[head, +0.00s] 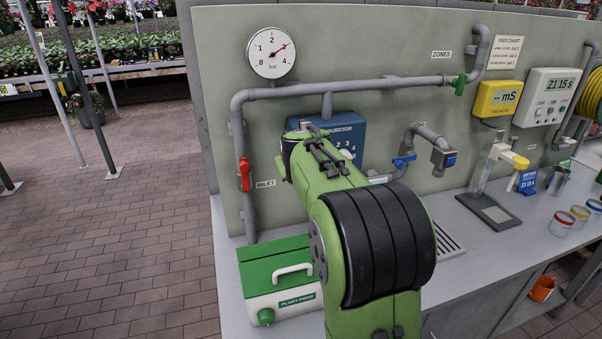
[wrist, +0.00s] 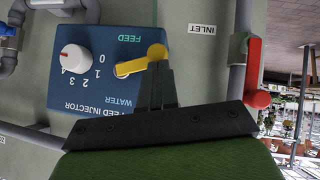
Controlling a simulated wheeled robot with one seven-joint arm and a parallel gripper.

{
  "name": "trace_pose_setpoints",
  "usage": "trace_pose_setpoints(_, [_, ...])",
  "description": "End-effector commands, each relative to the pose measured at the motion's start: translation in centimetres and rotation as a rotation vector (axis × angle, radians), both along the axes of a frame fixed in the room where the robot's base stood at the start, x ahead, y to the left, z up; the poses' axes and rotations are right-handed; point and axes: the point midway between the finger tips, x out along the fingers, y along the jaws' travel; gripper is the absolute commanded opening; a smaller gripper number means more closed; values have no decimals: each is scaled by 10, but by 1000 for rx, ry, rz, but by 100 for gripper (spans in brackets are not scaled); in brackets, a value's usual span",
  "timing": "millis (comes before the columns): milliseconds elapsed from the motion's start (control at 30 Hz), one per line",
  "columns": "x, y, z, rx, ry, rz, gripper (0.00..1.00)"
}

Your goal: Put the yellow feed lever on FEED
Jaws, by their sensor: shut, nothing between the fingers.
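The blue feed injector box (wrist: 105,25) is on the panel; the wrist view shows it upside down. Its yellow feed lever (wrist: 135,66) slants across the picture, its round end at the right and slightly up. The lever lies between the words FEED and WATER, its round end nearer the FEED side. My gripper (wrist: 156,66) is shut and empty. Its fingertips are at the lever's round end; I cannot tell if they touch. In the head view the injector box (head: 352,126) is partly behind my arm and the lever is hidden.
A white numbered dial (wrist: 75,58) is beside the lever. A red inlet valve handle (wrist: 255,75) is on the pipe to the right; it also shows in the head view (head: 244,174). A plant food box (head: 280,277) stands on the bench below. Blue-handled valve (head: 403,161) sits right of the injector.

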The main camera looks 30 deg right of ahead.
Motion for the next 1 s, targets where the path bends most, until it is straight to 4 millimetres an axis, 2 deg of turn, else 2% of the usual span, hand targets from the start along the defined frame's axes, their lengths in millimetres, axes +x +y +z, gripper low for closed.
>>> trace_pose_setpoints(33, [1,3,-7,-39,11,6,0])
trace_pose_setpoints(333, [1,3,-19,-246,64,3,0])
trace_pose_setpoints(1000, [1,1,-25,-242,63,0,0])
